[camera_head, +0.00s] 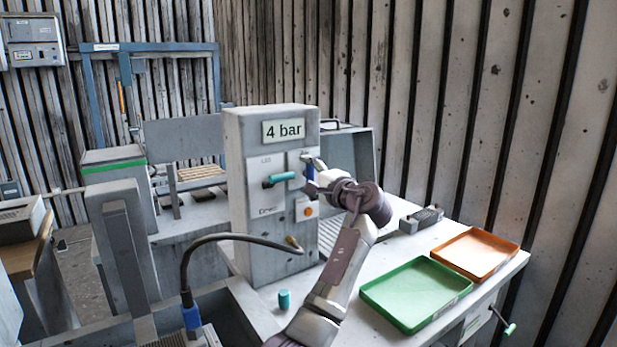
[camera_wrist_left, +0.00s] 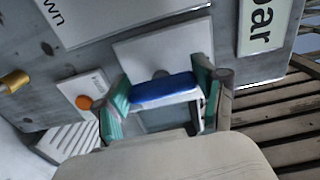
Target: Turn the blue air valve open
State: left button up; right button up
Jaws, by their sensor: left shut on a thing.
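The blue air valve (camera_head: 309,173) sits on the right part of the front face of a grey cabinet (camera_head: 262,245), under a "4 bar" sign (camera_head: 284,130). Its handle looks upright in the head view and is partly hidden by my gripper. In the left wrist view the blue handle (camera_wrist_left: 165,90) lies between two teal finger pads, one at each end. My left gripper (camera_head: 313,168) is shut on this handle, and it also shows in the left wrist view (camera_wrist_left: 163,84). My right gripper is not in view.
A teal lever (camera_head: 282,177) sticks out left of the valve, an orange button (camera_head: 308,211) sits below it. A brass fitting (camera_head: 293,243) and a teal cylinder (camera_head: 284,299) are lower down. A green tray (camera_head: 415,293) and an orange tray (camera_head: 475,253) lie right.

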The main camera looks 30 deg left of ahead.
pick_arm(q)
jog(key=o, duration=1.1)
jog(key=shift+o, duration=0.2)
jog(key=v, duration=1.2)
jog(key=shift+f, duration=0.15)
